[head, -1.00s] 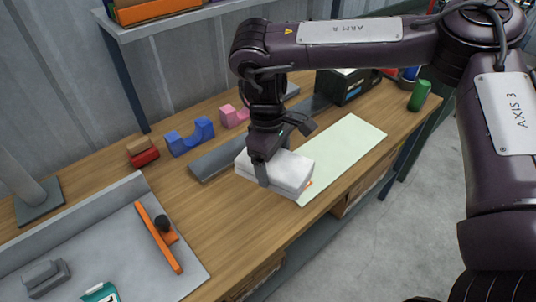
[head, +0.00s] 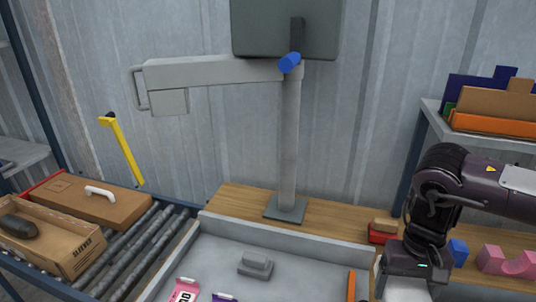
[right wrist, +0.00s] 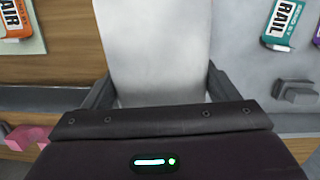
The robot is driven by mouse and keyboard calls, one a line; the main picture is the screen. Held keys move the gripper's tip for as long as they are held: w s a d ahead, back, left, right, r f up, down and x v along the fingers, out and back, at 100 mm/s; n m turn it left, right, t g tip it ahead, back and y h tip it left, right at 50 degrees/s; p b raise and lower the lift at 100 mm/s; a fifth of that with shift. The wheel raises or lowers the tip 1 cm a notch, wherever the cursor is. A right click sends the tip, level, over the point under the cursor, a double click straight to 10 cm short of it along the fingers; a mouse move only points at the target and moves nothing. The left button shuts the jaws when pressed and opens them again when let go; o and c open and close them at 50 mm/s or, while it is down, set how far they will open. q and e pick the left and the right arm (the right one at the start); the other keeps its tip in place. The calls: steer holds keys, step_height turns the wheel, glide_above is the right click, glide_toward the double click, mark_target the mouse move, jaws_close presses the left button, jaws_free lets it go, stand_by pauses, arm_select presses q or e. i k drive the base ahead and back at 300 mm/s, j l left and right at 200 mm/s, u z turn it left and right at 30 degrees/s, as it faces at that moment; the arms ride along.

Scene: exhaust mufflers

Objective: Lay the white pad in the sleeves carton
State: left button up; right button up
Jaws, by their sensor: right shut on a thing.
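The white pad (right wrist: 155,45) is between the fingers of my right gripper (right wrist: 160,82), which is shut on it. In the head view my right gripper (head: 408,272) is at the bottom right, by the bench's grey tray. My right gripper is well to the right of the carton. My left gripper is not in view.
A closed brown case (head: 95,203) with a white handle lies behind the carton on the rollers (head: 135,250). A grey post (head: 289,150) with a side arm stands behind the walled grey tray (head: 225,262). The tray holds packets and a grey block (head: 255,266).

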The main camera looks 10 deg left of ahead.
mark_target(66, 252)
steer(key=j+u, duration=0.25)
steer(key=u, duration=0.2)
steer(key=i+j+u, duration=0.1)
steer(key=u, duration=0.4)
steer(key=i+j+u, duration=0.15)
steer(key=j+u, duration=0.15)
steer(key=u, duration=0.15)
steer(key=i+j+u, duration=0.15)
steer(key=u, duration=0.35)
steer(key=i+j+u, duration=0.1)
steer(key=i, duration=0.3)
steer(key=i+j+u, duration=0.15)
steer(key=i, duration=0.3)
steer(key=j, duration=0.1)
